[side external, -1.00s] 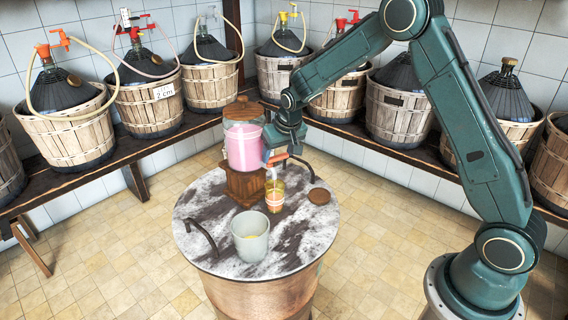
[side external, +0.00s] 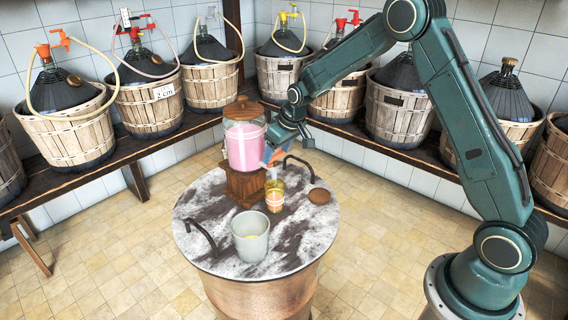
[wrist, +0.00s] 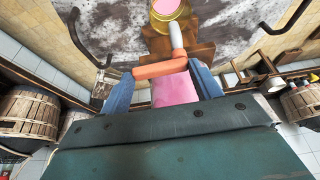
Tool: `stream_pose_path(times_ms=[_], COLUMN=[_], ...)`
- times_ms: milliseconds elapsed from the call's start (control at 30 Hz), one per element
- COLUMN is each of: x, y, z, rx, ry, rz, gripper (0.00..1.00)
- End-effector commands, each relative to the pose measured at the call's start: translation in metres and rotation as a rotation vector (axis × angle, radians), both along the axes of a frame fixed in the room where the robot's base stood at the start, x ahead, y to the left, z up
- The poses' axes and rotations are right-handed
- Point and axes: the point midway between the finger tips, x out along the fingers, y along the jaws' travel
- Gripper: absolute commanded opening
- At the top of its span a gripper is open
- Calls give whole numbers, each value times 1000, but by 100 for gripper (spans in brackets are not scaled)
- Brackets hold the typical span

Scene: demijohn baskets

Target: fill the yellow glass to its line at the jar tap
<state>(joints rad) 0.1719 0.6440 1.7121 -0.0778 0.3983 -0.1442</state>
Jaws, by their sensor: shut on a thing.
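The yellow glass (side external: 275,204) stands upright on the round marble top, under the spout (wrist: 176,38) of the jar tap. Pink liquid shows inside its rim in the wrist view (wrist: 167,9). A pale band shows low on the glass; I cannot tell the level against it. The jar (side external: 243,147) holds pink liquid and has a wooden lid and wooden stand. My gripper (side external: 271,157) is at the jar's tap, above the glass. In the wrist view its blue fingers (wrist: 160,80) are shut on the orange tap handle (wrist: 160,69).
A grey-white pot (side external: 250,246) stands at the front of the marble top (side external: 205,215). Dark curved handles (side external: 199,234) rise at the top's edges. A round brown lid (side external: 319,196) lies to the right. Basketed demijohns (side external: 152,104) line benches along both walls.

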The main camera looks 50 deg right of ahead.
Motion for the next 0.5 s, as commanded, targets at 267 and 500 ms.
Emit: stream_pose_path(times_ms=[267,500], x=[0,0], y=[0,0], z=[1,1], rx=[0,-1], ry=[-1,-1], rz=[0,-1], gripper=[85,85])
